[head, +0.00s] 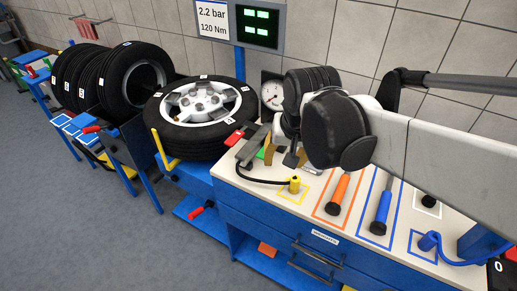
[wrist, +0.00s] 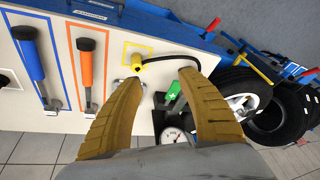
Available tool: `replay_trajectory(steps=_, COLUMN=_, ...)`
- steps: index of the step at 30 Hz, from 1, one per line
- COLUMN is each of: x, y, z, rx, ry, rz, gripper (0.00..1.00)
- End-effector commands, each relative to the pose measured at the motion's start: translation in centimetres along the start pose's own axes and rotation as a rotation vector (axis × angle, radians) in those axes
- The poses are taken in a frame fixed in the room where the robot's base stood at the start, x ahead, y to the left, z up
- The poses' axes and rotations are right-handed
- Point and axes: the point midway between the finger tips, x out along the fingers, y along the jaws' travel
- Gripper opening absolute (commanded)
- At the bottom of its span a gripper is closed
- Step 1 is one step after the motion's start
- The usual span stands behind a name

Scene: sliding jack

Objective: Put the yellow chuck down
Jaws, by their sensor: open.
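The yellow chuck (head: 295,185) stands on the white bench top, within or at the edge of a yellow outlined square. In the wrist view the chuck (wrist: 138,66) shows with a black hose running from it to the right. My gripper (wrist: 160,80) is open, with its two ochre fingers apart and nothing between the tips. The chuck lies just beyond the left fingertip. I cannot tell whether they touch. In the head view my gripper (head: 280,155) is partly hidden by my arm, behind the chuck.
An orange-handled tool (head: 339,192) and a blue-handled tool (head: 381,211) lie in outlined spaces to the right. A tyre on a wheel (head: 205,108) is at the left. A round gauge (head: 271,94) stands behind my gripper. Blue drawers (head: 290,245) are below the bench top.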

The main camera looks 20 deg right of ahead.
Motion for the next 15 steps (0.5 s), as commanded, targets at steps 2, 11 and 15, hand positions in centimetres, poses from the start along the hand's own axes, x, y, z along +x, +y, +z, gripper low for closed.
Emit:
replay_trajectory(steps=2, x=-1.2, y=-1.0, z=2.3, rx=-0.120, ry=0.075, rz=-0.035, gripper=0.46)
replay_trajectory(steps=11, x=-2.6, y=-2.7, z=6.2, rx=-0.382, ry=0.261, rz=-0.099, gripper=0.46)
replay_trajectory(steps=15, x=-2.7, y=-2.8, z=6.5, rx=-0.402, ry=0.276, rz=-0.103, gripper=0.46)
